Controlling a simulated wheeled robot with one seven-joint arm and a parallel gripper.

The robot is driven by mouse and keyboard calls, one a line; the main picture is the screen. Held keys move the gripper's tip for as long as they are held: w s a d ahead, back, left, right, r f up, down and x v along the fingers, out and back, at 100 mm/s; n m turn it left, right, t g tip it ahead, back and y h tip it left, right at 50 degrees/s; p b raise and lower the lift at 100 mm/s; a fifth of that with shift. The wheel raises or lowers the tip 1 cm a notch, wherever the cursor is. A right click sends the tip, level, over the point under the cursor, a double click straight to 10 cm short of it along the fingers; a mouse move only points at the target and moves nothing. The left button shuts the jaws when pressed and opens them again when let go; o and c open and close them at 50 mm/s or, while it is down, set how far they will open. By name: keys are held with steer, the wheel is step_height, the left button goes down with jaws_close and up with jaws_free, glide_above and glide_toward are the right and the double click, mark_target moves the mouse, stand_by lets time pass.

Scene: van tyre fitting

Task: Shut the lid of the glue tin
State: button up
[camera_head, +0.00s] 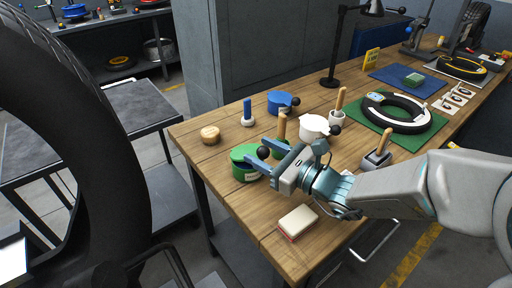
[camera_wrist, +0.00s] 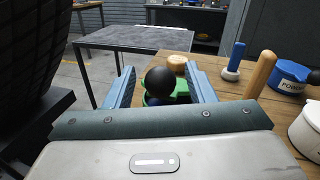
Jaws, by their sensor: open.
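A green tin (camera_head: 242,172) stands near the left front edge of the workbench. I take it for the glue tin, though its label is not readable. A round black knob (camera_head: 264,152) shows at its right side. My gripper (camera_head: 260,154) is open, with its blue fingers reaching toward the tin. In the wrist view the knob (camera_wrist: 160,82) lies between the fingers of my gripper (camera_wrist: 162,76), with clear gaps on both sides. Parts of the green tin (camera_wrist: 181,88) show behind the knob. The knob and fingers hide much of the lid, so I cannot tell how far it stands open.
A blue tin (camera_head: 280,102), a white tin (camera_head: 313,126) and a wooden-handled brush (camera_head: 282,126) stand close by. A round wooden piece (camera_head: 210,134) and a blue-handled tool (camera_head: 247,112) are behind the green tin. A pale block (camera_head: 298,221) lies at the front edge. A large tyre (camera_head: 90,120) stands left.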

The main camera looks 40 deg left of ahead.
steer(key=shift+s+a, duration=0.1)
steer(key=shift+a, duration=1.05)
jaws_close()
steer(key=shift+g, duration=0.6)
steer(key=f+b, duration=0.1)
steer(key=d+f+b, duration=0.1)
steer(key=f+b, duration=0.2)
steer(key=shift+s+d, duration=0.15)
steer(key=shift+d, duration=0.2)
jaws_free()
steer(key=shift+r, duration=0.1)
